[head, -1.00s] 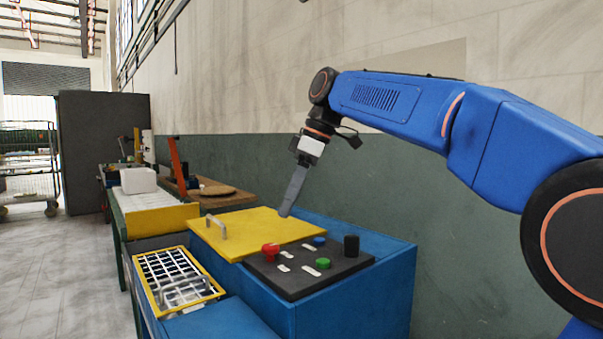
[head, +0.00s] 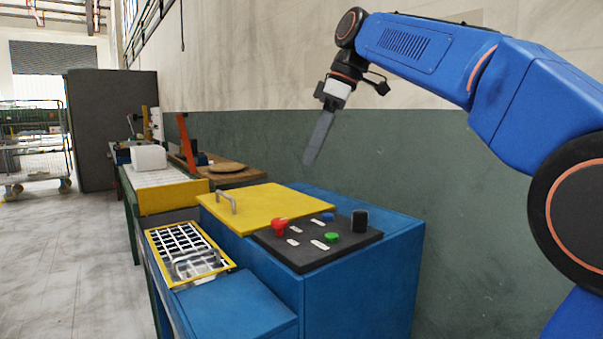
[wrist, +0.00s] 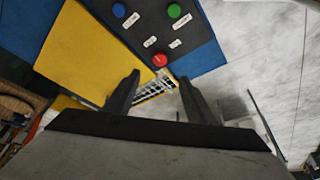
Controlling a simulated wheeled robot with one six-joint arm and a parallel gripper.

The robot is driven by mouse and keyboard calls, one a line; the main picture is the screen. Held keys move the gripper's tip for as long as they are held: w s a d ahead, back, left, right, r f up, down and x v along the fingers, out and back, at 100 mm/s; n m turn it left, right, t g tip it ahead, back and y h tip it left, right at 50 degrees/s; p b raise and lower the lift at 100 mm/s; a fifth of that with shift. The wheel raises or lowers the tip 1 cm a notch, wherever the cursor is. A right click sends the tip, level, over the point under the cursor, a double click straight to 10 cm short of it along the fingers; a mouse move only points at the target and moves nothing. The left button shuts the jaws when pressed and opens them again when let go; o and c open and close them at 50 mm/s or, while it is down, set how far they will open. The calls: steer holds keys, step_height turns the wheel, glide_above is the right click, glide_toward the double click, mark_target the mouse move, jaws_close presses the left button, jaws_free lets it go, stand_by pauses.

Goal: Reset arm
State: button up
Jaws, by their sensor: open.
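My blue arm reaches in from the right in the head view, and my gripper (head: 309,160) hangs in the air above the blue press (head: 365,275). In the wrist view my gripper (wrist: 157,88) shows two dark fingers spread apart with nothing between them. Below lie the yellow lid (head: 268,207) with a metal handle and the black control panel (head: 305,258). The panel carries a red button (head: 279,227), a green button (head: 331,238), a blue button (head: 328,216) and a black knob (head: 360,221). My gripper touches none of these.
A yellow-framed grid tray (head: 155,250) sits at the press's left front. A wall runs along the right; open floor (head: 70,260) lies left, with a wire cart (head: 35,150) farther back.

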steer(key=s+d+f+m+t+h, duration=0.1)
steer(key=s+d+f+m, duration=0.4)
steer(key=f, duration=0.8)
steer(key=s+d+f+m+t+h, duration=0.1)
steer(key=s+d+f+m, duration=0.4)
steer(key=s+d+f, duration=0.5)
steer(key=s+d+f+m+t+h, duration=0.1)
steer(key=s+d+f+m, duration=0.4)
steer(key=s+f, duration=0.8)
step_height(320, 180, down, 4)
steer(key=shift+d+r+m+t+h, duration=0.2)
steer(key=shift+d+m+t+h, duration=0.15)
steer(key=shift+d+h, duration=0.6)
steer(key=shift+d+y, duration=0.25)
